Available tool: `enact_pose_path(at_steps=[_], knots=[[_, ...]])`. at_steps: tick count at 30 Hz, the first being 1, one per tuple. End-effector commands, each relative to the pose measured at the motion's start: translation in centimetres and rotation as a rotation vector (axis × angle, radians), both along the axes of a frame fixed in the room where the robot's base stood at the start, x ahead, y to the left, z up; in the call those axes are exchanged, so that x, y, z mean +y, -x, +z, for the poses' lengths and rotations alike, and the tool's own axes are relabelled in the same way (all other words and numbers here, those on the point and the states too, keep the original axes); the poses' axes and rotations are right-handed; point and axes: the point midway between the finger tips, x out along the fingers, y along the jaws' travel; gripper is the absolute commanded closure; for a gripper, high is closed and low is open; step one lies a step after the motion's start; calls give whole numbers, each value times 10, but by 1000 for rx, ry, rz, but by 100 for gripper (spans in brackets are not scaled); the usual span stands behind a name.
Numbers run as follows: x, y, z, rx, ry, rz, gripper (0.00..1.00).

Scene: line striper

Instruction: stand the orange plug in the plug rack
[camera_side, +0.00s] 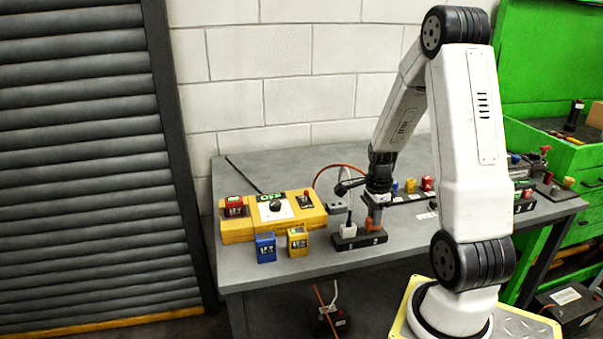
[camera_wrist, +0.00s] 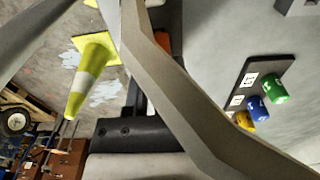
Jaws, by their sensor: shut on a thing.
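The orange plug (camera_side: 374,222) is upright between the jaws of my gripper (camera_side: 376,203) in the side view. Its lower end is at the right-hand place of the black plug rack (camera_side: 345,243). I cannot tell whether it is fully seated or just above. A white plug (camera_side: 347,230) stands in the rack's left-hand place. In the wrist view, my gripper's grey fingers (camera_wrist: 165,75) fill the middle, and only a sliver of the orange plug (camera_wrist: 162,41) shows behind them. Its lower end is hidden there.
A yellow control box (camera_side: 240,230) with a dial is left of the rack. A blue block (camera_side: 265,247) and a yellow block (camera_side: 297,241) stand in front of it. A black strip with coloured knobs (camera_wrist: 262,80) lies to the right in the wrist view.

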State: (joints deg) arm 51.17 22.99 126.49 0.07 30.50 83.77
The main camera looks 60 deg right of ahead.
Motion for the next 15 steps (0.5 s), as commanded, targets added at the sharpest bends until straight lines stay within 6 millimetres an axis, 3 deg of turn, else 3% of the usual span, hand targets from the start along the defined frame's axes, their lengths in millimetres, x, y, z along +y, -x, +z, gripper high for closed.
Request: enact_pose_path(at_steps=[15], knots=[[0, 0, -9, 0, 0, 0, 100]])
